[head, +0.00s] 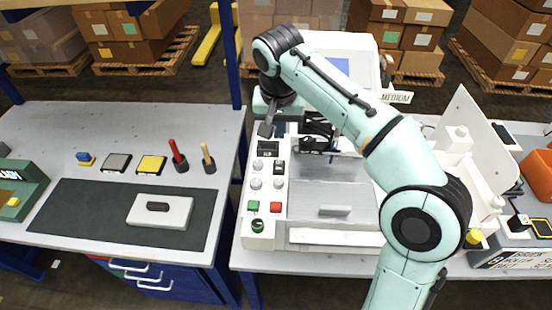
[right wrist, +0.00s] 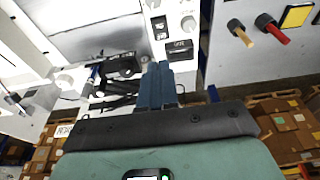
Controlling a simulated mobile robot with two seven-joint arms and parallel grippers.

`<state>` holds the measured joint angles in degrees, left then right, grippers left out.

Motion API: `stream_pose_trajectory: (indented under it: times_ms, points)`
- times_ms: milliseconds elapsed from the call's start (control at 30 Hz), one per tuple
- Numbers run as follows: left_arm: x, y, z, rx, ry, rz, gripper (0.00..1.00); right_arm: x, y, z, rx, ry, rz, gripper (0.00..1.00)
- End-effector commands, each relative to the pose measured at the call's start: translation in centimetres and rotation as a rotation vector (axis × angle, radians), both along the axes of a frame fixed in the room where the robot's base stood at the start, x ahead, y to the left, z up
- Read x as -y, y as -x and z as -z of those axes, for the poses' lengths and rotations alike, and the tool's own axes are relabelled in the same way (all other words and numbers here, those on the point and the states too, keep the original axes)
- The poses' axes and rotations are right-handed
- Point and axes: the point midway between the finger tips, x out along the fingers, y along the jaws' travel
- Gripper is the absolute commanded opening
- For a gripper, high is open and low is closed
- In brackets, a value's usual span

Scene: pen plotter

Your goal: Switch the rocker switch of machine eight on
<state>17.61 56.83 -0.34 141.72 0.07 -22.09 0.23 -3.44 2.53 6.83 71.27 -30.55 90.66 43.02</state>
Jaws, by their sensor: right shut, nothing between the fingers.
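A white machine (head: 275,238) stands at the middle of the bench with a control panel on its left side. On the panel is a black rocker switch (head: 279,168), just below a dark display (head: 268,148); its on or off position is too small to tell. The rocker switch also shows in the right wrist view (right wrist: 160,28), beyond my fingertips. My right gripper (head: 265,130) is shut and empty, above the panel's far end near the display. In the right wrist view its fingers (right wrist: 156,70) are together, close to the display (right wrist: 180,50). I cannot read a machine number on this machine.
Knobs (head: 257,184), a green button (head: 253,206) and a red button (head: 275,207) sit nearby on the panel. A blue post (head: 232,60) stands left of the machine. Another white machine (head: 468,150) is at the right. The left table holds a dark mat (head: 80,215).

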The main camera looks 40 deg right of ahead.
Motion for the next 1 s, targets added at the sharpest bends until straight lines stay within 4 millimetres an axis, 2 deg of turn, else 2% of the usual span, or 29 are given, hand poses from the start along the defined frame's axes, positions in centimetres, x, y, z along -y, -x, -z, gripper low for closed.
stream_pose_trajectory:
  times_ms: [167, 267, 367, 700, 900, 1000]
  points:
    - [0.0, 0.0, 0.1, -0.001, 0.0, 0.0, 0.43, 0.0, 0.0, 0.2, -0.001, 0.0, 0.0, 0.0]
    - [0.0, 0.2, 0.4, -0.002, 0.0, 0.0, 0.43, 0.1, -0.2, 1.1, -0.001, 0.0, 0.0, 0.0]
    - [0.0, 0.5, 0.9, -0.006, 0.0, 0.0, 0.43, 0.4, -0.4, 2.6, -0.004, 0.0, 0.001, 0.0]
    - [0.0, 1.2, 2.7, -0.013, 0.0, 0.0, 0.43, 1.4, -1.5, 9.7, -0.006, 0.0, 0.0, 0.0]
    - [0.0, 1.4, 3.3, -0.017, 0.0, 0.0, 0.43, 1.2, -1.3, 12.6, -0.002, 0.0, -0.001, 0.0]
    - [0.0, 1.5, 3.5, -0.017, 0.0, 0.0, 0.43, 1.1, -1.2, 13.3, -0.002, 0.0, -0.001, 0.0]
